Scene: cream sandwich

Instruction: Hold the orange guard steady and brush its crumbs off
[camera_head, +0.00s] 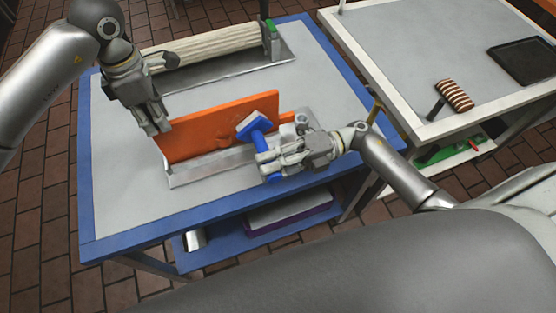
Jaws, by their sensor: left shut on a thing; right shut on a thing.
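The orange guard (190,133) stands upright as a panel on a metal tray (192,175) on the blue-edged table. My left gripper (160,126) is shut on the guard's left end near its top edge. My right gripper (266,168) is shut on the blue handle of a brush (256,127). The brush head, blue with a pale face, is in front of the guard's right half, at or close to its surface. I cannot tell whether it touches. Some darker orange specks (224,142) show on the guard beside the brush; they may be crumbs.
A ribbed cream roller (215,46) lies in a metal tray behind the guard. The blue-edged table (120,190) has bare room at left. A second, white-edged table (410,50) at right holds a striped brown piece (455,95) and a dark tray (522,60).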

